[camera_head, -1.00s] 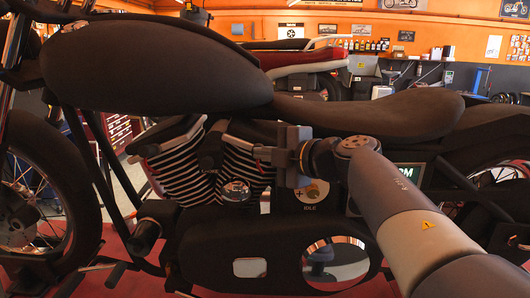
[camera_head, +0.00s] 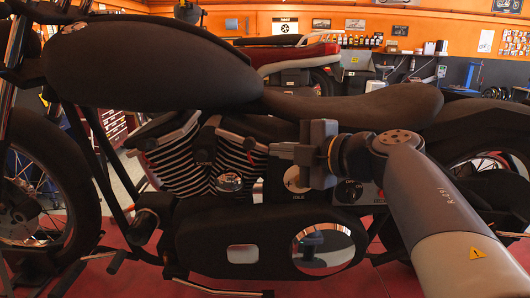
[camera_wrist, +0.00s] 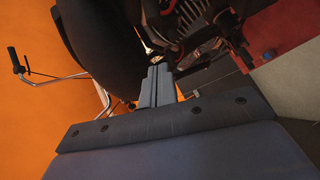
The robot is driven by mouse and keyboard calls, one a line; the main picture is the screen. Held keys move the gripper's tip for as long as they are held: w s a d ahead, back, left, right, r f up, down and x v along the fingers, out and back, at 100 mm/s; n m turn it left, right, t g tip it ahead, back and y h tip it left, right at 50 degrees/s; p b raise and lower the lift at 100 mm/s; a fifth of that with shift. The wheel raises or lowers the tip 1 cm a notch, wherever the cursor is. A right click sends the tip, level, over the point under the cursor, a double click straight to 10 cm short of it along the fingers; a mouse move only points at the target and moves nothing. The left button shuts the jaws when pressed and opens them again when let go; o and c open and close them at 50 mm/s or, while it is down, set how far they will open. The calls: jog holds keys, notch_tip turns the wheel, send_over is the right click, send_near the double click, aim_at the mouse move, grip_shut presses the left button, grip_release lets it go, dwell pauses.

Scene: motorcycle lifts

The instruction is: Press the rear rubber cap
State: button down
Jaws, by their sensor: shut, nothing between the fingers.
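The motorcycle's engine, with two ribbed cylinders, stands in the middle of the head view. A small dark reddish knob (camera_head: 249,143) at the top of the rear cylinder (camera_head: 232,165) looks like the rear rubber cap; I cannot be sure. My gripper (camera_head: 278,153) is in front of the engine's right side, pointing left, to the right of that knob and apart from it in the picture. In the wrist view, the two fingers of my gripper (camera_wrist: 154,84) lie together, shut and empty. The cap cannot be made out in the wrist view.
The fuel tank (camera_head: 150,62) and the seat (camera_head: 385,107) overhang the engine. The lower engine cover has a round mirror-like disc (camera_head: 323,248). Another motorcycle (camera_head: 297,58) stands behind.

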aim_at(249, 144)
jog(key=shift+v, duration=1.15)
jog(key=b+x, duration=0.1)
jog(key=x, duration=0.9)
jog(key=shift+w+b, duration=0.4)
jog(key=shift+w, duration=0.05)
